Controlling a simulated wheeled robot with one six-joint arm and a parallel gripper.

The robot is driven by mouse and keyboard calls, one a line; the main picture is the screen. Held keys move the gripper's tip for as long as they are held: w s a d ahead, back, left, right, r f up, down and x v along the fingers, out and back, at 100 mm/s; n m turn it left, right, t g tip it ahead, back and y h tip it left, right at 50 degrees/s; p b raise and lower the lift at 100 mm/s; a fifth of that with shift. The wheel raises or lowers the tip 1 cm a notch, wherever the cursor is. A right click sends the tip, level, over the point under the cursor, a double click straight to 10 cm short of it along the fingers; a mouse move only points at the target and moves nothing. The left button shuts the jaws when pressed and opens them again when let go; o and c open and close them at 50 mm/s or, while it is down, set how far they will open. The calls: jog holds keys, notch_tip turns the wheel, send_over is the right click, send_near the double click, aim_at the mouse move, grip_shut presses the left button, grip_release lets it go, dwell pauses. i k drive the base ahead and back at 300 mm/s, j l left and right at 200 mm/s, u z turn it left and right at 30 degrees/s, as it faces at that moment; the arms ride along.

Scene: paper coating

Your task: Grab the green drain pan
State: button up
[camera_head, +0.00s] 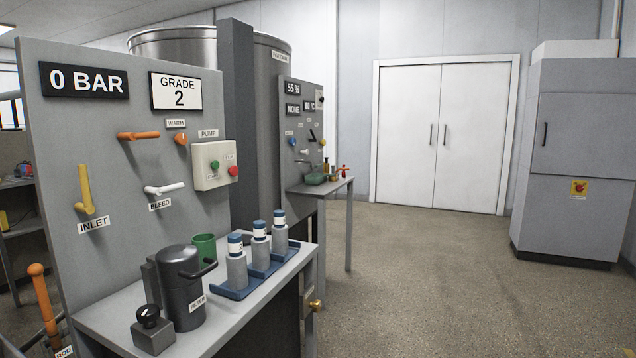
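Two green things show. A green open cup-like container (204,247) stands upright on the near grey bench, behind the dark filter pot and against the panel. A small, low green container (316,179) sits on the farther, narrow side table. I cannot tell for certain which of them is the drain pan; the farther one has the flatter, pan-like shape. Its inside is too small to make out. My gripper is not in view.
The near bench (105,318) holds a dark filter pot (182,290), a black knob box (152,331) and three capped bottles on blue trays. Levers stick out of the panel (110,108). The side table (331,188) holds small bottles. Open floor (430,285) lies right, before white doors (440,135).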

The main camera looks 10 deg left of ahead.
aim_at(322, 178)
jog(key=i+z, duration=0.25)
jog(key=i, duration=1.95)
jog(key=i+l+u, duration=0.1)
jog(key=i+u, duration=0.25)
jog(key=i, duration=0.2)
jog(key=i+l+u, duration=0.3)
jog(key=i, duration=0.25)
jog(key=i+l+u, duration=0.35)
jog(key=i, duration=0.15)
